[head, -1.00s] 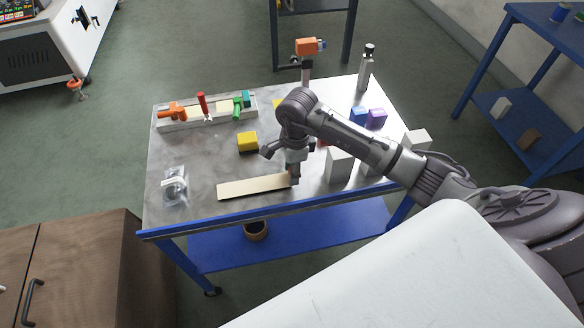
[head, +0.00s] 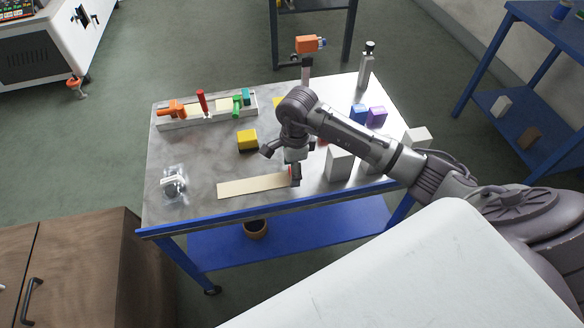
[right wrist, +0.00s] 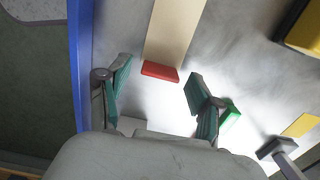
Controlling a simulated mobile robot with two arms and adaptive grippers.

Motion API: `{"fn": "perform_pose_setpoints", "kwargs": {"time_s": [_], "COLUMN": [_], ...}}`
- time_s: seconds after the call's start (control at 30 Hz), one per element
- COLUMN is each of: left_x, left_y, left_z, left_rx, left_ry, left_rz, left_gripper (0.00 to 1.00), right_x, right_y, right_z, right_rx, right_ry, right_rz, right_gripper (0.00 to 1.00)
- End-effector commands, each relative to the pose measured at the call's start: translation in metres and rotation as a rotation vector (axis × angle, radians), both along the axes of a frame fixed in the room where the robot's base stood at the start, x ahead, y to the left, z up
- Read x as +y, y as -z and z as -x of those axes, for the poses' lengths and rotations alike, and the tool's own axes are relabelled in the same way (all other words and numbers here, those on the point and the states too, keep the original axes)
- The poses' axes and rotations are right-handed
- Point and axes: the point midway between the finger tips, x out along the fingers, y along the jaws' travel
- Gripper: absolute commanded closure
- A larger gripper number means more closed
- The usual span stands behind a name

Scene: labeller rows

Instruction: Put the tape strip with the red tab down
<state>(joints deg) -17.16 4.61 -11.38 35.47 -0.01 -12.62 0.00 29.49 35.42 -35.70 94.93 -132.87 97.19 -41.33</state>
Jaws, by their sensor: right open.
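The tape strip (head: 248,187) is long, flat and cream-coloured. It lies on the metal-topped table near its front edge. Its red tab (right wrist: 160,71) is at the end nearest my right gripper. In the right wrist view the strip (right wrist: 176,28) runs away from the gripper. My right gripper (head: 295,176) is at the strip's right end, low over the table. In the right wrist view its fingers (right wrist: 159,77) stand apart, one on each side of the red tab, with visible gaps. My left gripper does not show.
A yellow block (head: 247,141) stands behind the strip. A clear dispenser-like item (head: 174,185) is at the left. A tray of tools (head: 180,125) is at the back left. White blocks (head: 339,164) stand right of the gripper. The table's blue front edge (head: 230,217) is close.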

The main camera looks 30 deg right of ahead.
Motion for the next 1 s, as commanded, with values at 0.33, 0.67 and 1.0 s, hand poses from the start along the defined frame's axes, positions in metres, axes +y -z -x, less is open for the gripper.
{"fn": "perform_pose_setpoints", "kwargs": {"time_s": [0.33, 0.67, 1.0], "left_x": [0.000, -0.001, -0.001], "left_y": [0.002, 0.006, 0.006], "left_z": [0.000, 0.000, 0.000], "left_rx": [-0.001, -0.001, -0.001], "left_ry": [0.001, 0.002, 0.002], "left_rz": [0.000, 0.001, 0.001], "left_gripper": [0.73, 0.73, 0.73], "right_x": [-0.004, -0.006, -0.006], "right_y": [-0.064, -0.117, -0.125], "right_z": [-0.001, 0.001, 0.002], "right_rx": [-0.007, -0.002, 0.001], "right_ry": [-0.001, 0.000, 0.000], "right_rz": [0.001, 0.001, 0.000], "right_gripper": [0.35, 0.35, 0.35]}}
